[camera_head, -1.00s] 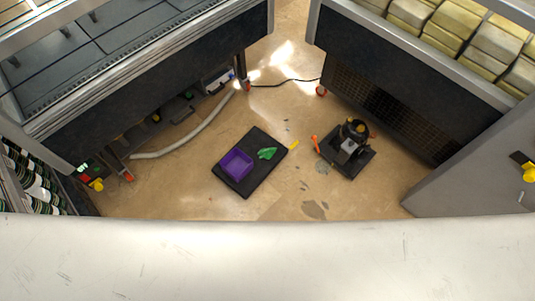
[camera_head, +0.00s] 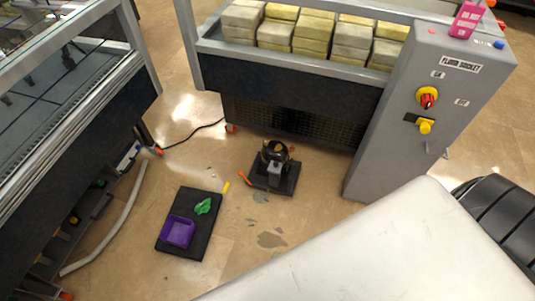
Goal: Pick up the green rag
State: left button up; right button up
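The green rag (camera_head: 203,206) lies crumpled on a black mat (camera_head: 199,246) on the floor, left of the picture's middle. A purple open tray (camera_head: 178,232) sits on the same mat, just below and left of the rag. Neither of my grippers shows in the head view, so their state cannot be seen.
Oil-like stains (camera_head: 270,240) mark the floor. A grey hose (camera_head: 112,225) lies on the left. A grey control cabinet (camera_head: 420,130) stands at right. A white surface (camera_head: 390,260) covers the lower right.

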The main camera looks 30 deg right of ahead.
aim_at(204, 206)
jog(key=i+l+u, duration=0.6)
jog(key=i+l, duration=0.25)
